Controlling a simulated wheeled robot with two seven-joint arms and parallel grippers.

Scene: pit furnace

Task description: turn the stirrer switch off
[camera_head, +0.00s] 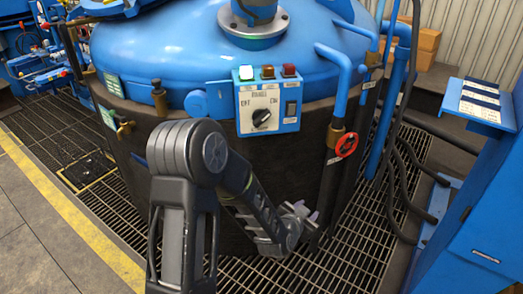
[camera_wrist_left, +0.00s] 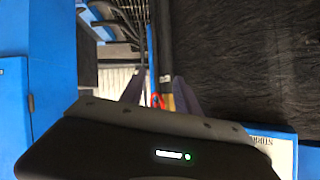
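The control box (camera_head: 267,104) is a blue box with a pale front on the side of the blue-domed vessel. It carries a black rotary knob (camera_head: 261,117), its pointer slanted, and a dark rocker switch (camera_head: 291,108) to the right. Of the lamps on top, the left one (camera_head: 246,72) looks lit; the others look dark. The box's edge, with partly legible lettering, shows in the left wrist view (camera_wrist_left: 272,150). My left gripper (camera_head: 299,214) is below and right of the box, apart from it. Its fingers (camera_wrist_left: 160,92) are spread and empty. My right gripper is out of view.
A red valve wheel (camera_head: 346,145) and blue pipes stand right of the box. Black hoses (camera_head: 415,165) hang further right, before a blue cabinet (camera_head: 475,220). The vessel's dark wall (camera_head: 130,160) is close behind my left arm. Grating (camera_head: 350,220) covers the floor.

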